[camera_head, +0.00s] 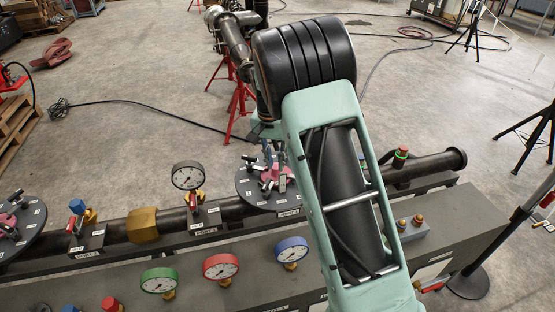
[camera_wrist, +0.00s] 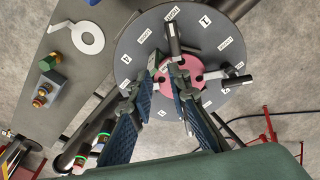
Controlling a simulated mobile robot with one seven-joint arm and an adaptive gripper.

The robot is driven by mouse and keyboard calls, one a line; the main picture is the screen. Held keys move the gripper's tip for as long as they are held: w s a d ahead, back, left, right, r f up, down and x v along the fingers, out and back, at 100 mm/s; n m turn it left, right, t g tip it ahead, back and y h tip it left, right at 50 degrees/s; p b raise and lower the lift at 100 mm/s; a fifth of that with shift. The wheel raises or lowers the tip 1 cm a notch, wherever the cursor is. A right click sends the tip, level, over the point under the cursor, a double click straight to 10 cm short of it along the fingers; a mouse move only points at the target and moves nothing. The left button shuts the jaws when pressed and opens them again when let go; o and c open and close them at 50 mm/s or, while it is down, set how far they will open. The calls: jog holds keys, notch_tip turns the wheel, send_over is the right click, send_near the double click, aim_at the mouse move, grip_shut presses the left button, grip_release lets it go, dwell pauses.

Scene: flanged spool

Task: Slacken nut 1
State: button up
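The dark round flange (camera_wrist: 133,42) has white labels and a pink centre (camera_wrist: 195,68); in the head view its plate (camera_head: 247,190) stands mid-bench, partly behind my arm. My gripper (camera_wrist: 164,78) is over the flange, its two blue-grey fingers apart with a visible gap. It also shows in the head view (camera_head: 274,172). A black T-shaped handle (camera_wrist: 173,38) lies just beyond the right fingertip. A label reading 1 (camera_wrist: 205,20) is right of that handle. Other dark handles ring the pink centre. Nut 1 itself is not clearly distinguishable; fingertip contact cannot be told.
A white-faced gauge (camera_head: 188,176) stands left of the flange on the pipe. Green (camera_head: 160,281), red (camera_head: 221,267) and blue (camera_head: 292,250) gauges line the bench front. A second flange (camera_head: 30,215) is at far left.

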aim_at(266, 183)
jog(key=shift+m+g+y, duration=0.3)
jog(key=shift+g+y, duration=0.1)
jog(key=a+f, duration=0.2)
jog(key=a, duration=0.1)
jog(key=shift+s+f, duration=0.4)
notch_tip(266, 183, down, 6)
jog(key=b, duration=0.4)
jog(key=shift+f, duration=0.55)
jog(key=shift+a+r+n, duration=0.1)
jog(key=shift+r+n, duration=0.1)
jog(key=shift+n, duration=0.7)
jog(key=shift+r+n, duration=0.1)
jog(key=shift+n, duration=1)
jog(key=n, duration=1.8)
jog(key=shift+n, duration=0.3)
jog(key=m, duration=0.2)
jog(key=shift+m+b, duration=0.4)
notch_tip(266, 183, up, 7)
jog(key=p, duration=0.4)
